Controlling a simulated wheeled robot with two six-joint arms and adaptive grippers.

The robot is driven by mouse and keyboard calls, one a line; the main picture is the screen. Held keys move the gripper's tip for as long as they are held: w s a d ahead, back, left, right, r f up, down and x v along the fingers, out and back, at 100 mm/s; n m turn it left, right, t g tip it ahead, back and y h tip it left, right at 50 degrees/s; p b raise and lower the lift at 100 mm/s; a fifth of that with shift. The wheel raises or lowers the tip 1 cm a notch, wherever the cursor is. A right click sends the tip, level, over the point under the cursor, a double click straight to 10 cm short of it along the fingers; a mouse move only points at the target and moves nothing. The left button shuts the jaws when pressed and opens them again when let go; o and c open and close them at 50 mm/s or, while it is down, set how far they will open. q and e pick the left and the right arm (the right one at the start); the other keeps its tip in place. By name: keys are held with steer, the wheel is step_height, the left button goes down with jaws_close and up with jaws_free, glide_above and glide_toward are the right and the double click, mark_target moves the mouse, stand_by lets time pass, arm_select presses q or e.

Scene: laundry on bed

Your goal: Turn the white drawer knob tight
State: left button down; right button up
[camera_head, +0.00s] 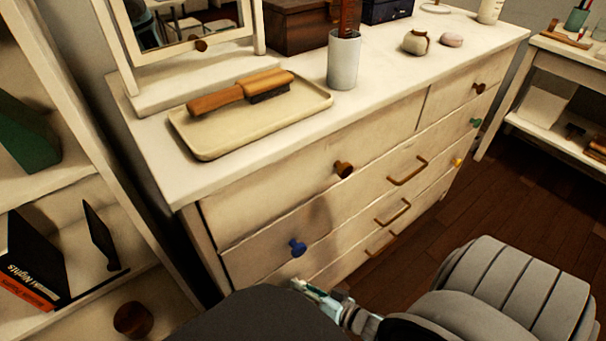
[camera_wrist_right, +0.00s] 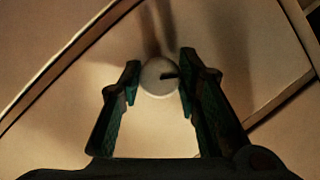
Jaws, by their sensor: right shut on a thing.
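The white drawer knob (camera_wrist_right: 157,78) shows in the right wrist view as a round pale disc with a short dark mark from its middle toward the right. My right gripper (camera_wrist_right: 158,80) is shut on it, with one dark finger on each side. In the head view my right gripper (camera_head: 312,291) is at the lower front of the dresser (camera_head: 270,190), low and right of the blue knob (camera_head: 297,247). The white knob is mostly hidden there. My left gripper is not in view.
The dresser front also has a brown knob (camera_head: 344,169), a green knob (camera_head: 475,122), a yellow knob (camera_head: 457,162) and bar handles. A tray (camera_head: 205,148) with a brush (camera_head: 240,92) lies on top. Open shelves stand at left; dark wooden floor (camera_head: 500,190) is clear at right.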

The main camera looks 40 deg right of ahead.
arm_select(q)
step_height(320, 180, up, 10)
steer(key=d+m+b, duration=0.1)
steer(key=b, duration=0.3)
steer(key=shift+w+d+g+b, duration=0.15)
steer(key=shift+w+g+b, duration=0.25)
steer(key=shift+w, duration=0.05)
arm_select(e)
steer(key=shift+d+f+m+t+y, duration=0.1)
steer(key=shift+m+t+y, duration=0.4)
steer(key=shift+m, duration=0.95)
steer(key=shift+a+m+t+y, duration=0.1)
steer(key=shift+m+t+y, duration=0.45)
steer(key=shift+m, duration=0.85)
steer(key=shift+d+f+m+t+y, duration=0.1)
steer(key=shift+m+t+y, duration=0.4)
steer(key=shift+m, duration=0.95)
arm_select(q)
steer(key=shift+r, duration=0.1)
arm_select(e)
steer(key=o, duration=1.1)
steer(key=shift+o, duration=0.2)
steer(key=shift+s, duration=0.1)
steer(key=v, duration=1.1)
steer(key=shift+s+d, duration=0.3)
steer(key=shift+s, duration=0.05)
